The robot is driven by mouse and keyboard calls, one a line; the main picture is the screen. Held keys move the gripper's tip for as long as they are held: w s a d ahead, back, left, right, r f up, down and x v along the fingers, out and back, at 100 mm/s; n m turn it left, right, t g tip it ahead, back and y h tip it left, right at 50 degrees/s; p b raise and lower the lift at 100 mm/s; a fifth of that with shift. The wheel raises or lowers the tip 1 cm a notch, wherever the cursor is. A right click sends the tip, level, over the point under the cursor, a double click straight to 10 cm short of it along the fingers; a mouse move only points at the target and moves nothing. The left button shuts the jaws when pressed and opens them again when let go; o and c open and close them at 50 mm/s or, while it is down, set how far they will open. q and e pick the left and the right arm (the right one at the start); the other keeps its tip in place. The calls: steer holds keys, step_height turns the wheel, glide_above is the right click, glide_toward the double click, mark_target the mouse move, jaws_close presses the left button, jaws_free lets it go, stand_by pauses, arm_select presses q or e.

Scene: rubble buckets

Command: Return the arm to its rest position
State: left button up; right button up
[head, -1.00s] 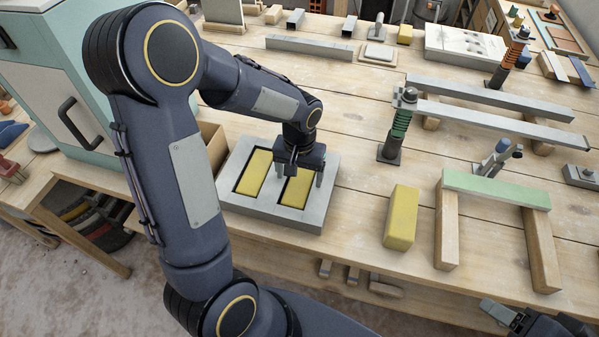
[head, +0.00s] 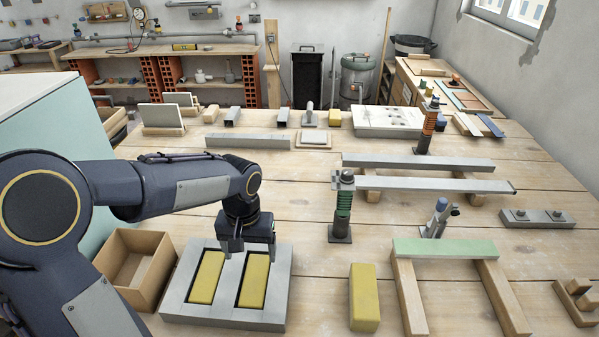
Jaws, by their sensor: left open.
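My left arm comes in from the left. Its gripper (head: 248,250) points down over the far end of the right yellow block (head: 253,283), with its fingers spread apart and nothing seen held between them. The block lies in the right slot of a grey two-slot tray (head: 224,315). A second yellow block (head: 206,278) lies in the left slot. How high the fingertips are above the tray is hard to tell. My right gripper is out of view.
An open cardboard box (head: 128,268) stands left of the tray under my left arm. A loose yellow block (head: 364,300) and a green-topped wooden frame (head: 445,248) stand to the right. A post with a green spring (head: 343,208) rises behind them. Bare tabletop lies behind the gripper.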

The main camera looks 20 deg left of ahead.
arm_select(q)
steer(key=shift+s, duration=0.1)
steer(key=s+d+r+t+h, duration=0.2)
steer(key=s, duration=0.6)
steer(key=s+d+r+m+t+h, duration=0.1)
steer(key=s+d+r+t, duration=0.1)
steer(key=s, duration=0.6)
steer(key=shift+s+r+t+h, duration=0.3)
steer(key=shift+r+t+h, duration=0.1)
steer(key=shift+r+t, duration=0.45)
